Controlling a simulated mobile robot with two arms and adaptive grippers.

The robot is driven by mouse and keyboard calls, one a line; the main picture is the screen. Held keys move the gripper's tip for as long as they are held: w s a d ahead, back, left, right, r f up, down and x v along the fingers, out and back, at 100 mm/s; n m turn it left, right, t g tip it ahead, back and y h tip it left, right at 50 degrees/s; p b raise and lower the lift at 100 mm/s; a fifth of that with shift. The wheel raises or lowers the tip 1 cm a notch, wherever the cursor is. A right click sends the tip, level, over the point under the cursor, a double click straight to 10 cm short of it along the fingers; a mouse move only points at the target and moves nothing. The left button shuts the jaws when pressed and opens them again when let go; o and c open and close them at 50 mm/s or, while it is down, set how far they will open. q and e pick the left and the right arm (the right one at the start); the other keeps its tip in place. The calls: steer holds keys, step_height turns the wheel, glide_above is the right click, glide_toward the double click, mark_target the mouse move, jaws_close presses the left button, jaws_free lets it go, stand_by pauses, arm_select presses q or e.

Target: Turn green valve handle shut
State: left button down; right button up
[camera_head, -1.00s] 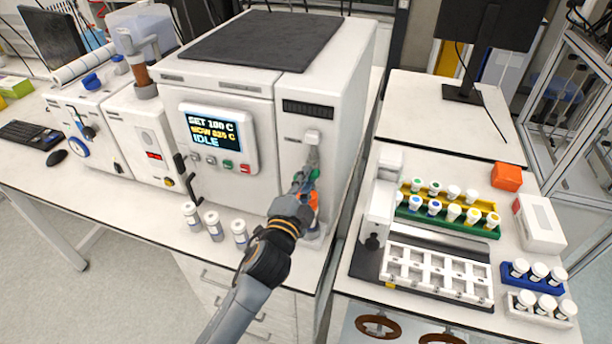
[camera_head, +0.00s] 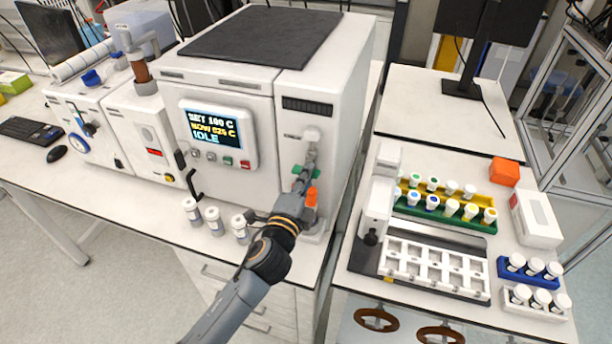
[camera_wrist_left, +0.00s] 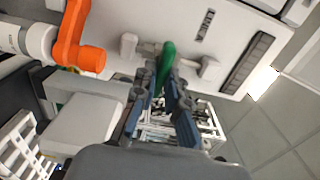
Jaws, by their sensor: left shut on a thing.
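The green valve handle (camera_head: 298,170) is on the pipe at the front of the white reactor's right-hand panel. In the wrist view the green handle (camera_wrist_left: 168,58) stands across the short grey pipe between two fittings. My left gripper (camera_wrist_left: 165,85) is shut on the handle, with its blue-grey fingers on either side of the handle's near end. In the head view my left gripper (camera_head: 298,190) comes from below and hides part of the handle and pipe. My right gripper is not in view.
An orange handle (camera_head: 311,198) sits just below and beside my gripper; it also shows in the wrist view (camera_wrist_left: 82,42). Several white-capped vials (camera_head: 214,221) stand on the bench left of my wrist. A vial rack (camera_head: 440,222) stands on the right bench.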

arm_select(q)
steer(key=c, duration=1.4)
jaws_free()
steer(key=v, duration=1.2)
